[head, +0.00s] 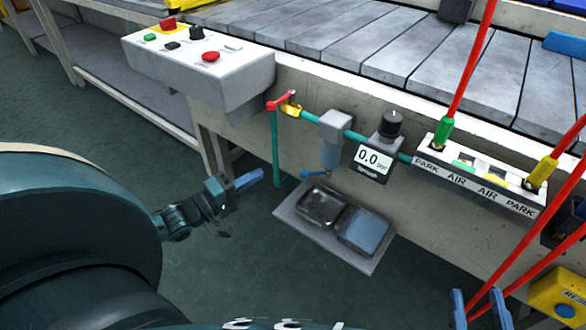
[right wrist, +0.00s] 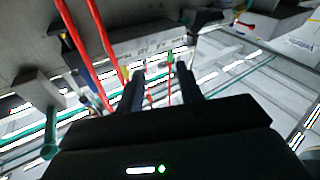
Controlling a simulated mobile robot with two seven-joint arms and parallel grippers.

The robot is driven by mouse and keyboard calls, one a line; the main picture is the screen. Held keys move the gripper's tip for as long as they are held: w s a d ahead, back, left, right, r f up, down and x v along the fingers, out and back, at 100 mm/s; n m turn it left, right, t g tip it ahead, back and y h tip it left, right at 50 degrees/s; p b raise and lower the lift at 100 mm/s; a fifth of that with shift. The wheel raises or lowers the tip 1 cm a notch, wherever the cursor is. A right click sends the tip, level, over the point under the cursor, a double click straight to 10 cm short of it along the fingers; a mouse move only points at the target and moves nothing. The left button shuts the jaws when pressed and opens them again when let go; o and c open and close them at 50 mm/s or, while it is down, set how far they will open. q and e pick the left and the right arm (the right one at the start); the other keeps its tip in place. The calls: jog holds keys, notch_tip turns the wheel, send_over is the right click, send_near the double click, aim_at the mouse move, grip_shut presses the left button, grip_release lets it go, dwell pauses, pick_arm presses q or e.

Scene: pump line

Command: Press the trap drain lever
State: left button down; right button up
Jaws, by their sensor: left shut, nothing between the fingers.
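The trap drain lever (head: 314,174) is a small blue handle at the bottom of the grey and blue trap bowl (head: 331,155), which hangs from the teal air pipe. My left gripper (head: 249,181) is shut and empty, with blue fingertips pointing right. It is left of the lever, apart from it, near the vertical teal pipe. My right gripper (head: 478,308) is at the bottom right of the head view. Its fingers stand apart, and the right wrist view (right wrist: 163,90) also shows a gap between them.
The vertical teal pipe (head: 275,150) stands between my left gripper and the lever. A tray (head: 285,213) with two compartments lies below the trap. A gauge (head: 369,161) reads 0.0. Red hoses (head: 535,225) cross near my right gripper. A control box (head: 215,75) juts out above.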

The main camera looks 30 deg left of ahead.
aim_at(316, 174)
pick_arm(q)
jog(key=w+d+b, duration=0.4)
jog(key=w+d, duration=0.2)
jog(key=w, duration=0.1)
jog(key=shift+d+b, duration=0.25)
jog(key=shift+b, duration=0.1)
pick_arm(e)
jog(key=shift+w+a+m+y, duration=0.15)
jog(key=shift+a+m+y, duration=0.25)
jog(key=shift+m+y, duration=0.1)
jog(key=shift+r, duration=0.15)
pick_arm(q)
jog(key=shift+s+d+n+y+p, duration=0.15)
jog(key=shift+n+y+p, duration=0.3)
jog(key=shift+p, duration=0.4)
pick_arm(e)
jog(key=shift+d, duration=0.1)
pick_arm(q)
jog(key=shift+y, duration=0.25)
pick_arm(e)
jog(key=shift+d, duration=0.1)
pick_arm(q)
jog(key=shift+p, duration=0.3)
